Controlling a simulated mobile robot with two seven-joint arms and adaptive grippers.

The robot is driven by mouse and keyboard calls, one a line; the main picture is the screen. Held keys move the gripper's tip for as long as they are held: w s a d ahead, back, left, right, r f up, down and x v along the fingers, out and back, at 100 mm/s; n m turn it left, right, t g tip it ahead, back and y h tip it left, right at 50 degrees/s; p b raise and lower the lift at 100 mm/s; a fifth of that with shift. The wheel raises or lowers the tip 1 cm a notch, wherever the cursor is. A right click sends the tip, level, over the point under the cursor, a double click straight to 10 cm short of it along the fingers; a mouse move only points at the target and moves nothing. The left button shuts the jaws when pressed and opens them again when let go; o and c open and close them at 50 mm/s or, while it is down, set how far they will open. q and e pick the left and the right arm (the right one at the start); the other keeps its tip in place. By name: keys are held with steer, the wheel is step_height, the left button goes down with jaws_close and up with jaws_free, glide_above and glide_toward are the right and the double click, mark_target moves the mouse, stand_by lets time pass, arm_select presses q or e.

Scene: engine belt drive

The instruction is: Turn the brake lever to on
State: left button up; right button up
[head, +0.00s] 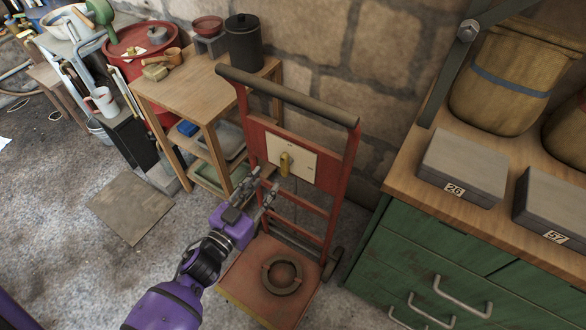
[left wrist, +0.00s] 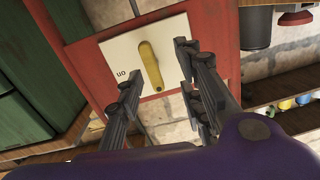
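The brake lever is a yellow handle (head: 284,164) on a cream plate (head: 303,163), fixed to the red upright frame of a hand truck. In the head view it stands roughly upright. In the left wrist view the lever (left wrist: 151,66) is in front of the gripper, and an upside-down "on" label shows at the left of the plate (left wrist: 118,58). My left gripper (head: 267,181) is open and empty, just below and left of the lever. In the left wrist view its dark fingers (left wrist: 158,78) are spread to either side of the lever, with no contact visible. My right gripper is not in view.
The hand truck's base (head: 251,287) carries a ring-shaped part (head: 283,275). A green drawer cabinet (head: 440,270) with boxes and a basket stands close on the right. A wooden shelf table (head: 170,88) stands at the left, before a stone wall (head: 350,60).

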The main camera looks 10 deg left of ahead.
mark_target(283, 168)
arm_select(q)
steer(key=shift+h, duration=0.5)
steer(key=x, duration=0.5)
steer(key=d+x, duration=0.1)
steer(key=x, duration=0.1)
steer(key=shift+w+d+r, duration=0.1)
steer(key=shift+d+r, duration=0.1)
steer(key=shift+r, duration=0.1)
jaws_close()
